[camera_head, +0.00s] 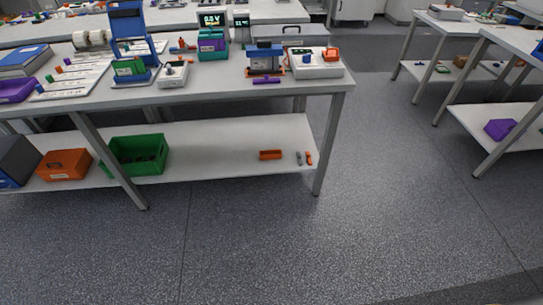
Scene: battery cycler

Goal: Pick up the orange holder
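A small orange holder-like block (270,155) lies on the lower shelf of the near bench, right of its middle. Another orange piece (331,54) sits on the white device at the right end of the bench top. An orange bin (66,164) stands at the left of the lower shelf. I cannot tell for certain which of these is the orange holder. Neither of my grippers is in view.
The bench top (215,82) carries several devices. A green bin (139,154) and a small grey and orange pair (304,158) stand on the lower shelf. Bench legs (325,150) frame the shelf. The grey floor (380,220) in front is clear. More tables stand at right.

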